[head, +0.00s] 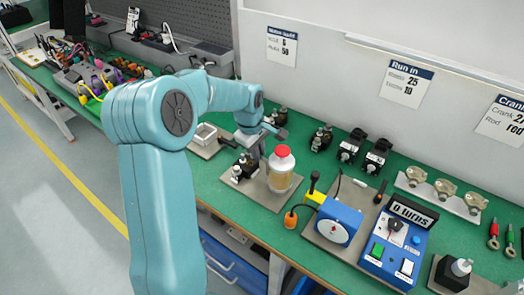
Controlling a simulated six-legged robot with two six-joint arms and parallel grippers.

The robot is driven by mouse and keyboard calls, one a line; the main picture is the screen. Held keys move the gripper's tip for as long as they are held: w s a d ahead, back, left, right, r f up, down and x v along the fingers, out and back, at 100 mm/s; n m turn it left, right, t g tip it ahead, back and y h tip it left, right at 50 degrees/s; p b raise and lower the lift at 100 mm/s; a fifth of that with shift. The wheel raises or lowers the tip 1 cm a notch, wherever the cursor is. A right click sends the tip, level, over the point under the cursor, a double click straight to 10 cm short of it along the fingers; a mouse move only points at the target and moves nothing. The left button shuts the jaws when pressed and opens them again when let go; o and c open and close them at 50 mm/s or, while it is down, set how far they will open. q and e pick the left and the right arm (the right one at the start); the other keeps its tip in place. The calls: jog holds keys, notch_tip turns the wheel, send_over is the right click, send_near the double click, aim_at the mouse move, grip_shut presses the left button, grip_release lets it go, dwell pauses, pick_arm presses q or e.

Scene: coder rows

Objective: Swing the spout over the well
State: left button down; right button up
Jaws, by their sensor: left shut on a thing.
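A small black and metal fixture (243,169) stands left of the jar on the same plate. I cannot tell for sure which part is the well. My right gripper is not in view.
A square pale tray (204,134) lies left of the gripper. Right of the jar stand a blue unit with a white dial (333,229) and a blue counter box (394,246). Small black assemblies (349,150) line the back. A grey wall with cards closes the rear.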

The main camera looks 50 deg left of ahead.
pick_arm(q)
jog(key=shift+s+d+n+b, duration=0.1)
jog(key=shift+s+n+b, duration=0.3)
jog(key=shift+n, duration=0.3)
jog(key=c, duration=1.2)
grip_release()
jog(key=shift+s+d+r, duration=0.1)
jog(key=shift+s, duration=0.05)
jog(key=s+r, duration=0.1)
jog(key=r, duration=0.4)
jog(key=s+r+p, duration=0.1)
jog(key=r, duration=0.4)
jog(key=s+d+r, duration=0.1)
jog(key=r, duration=0.5)
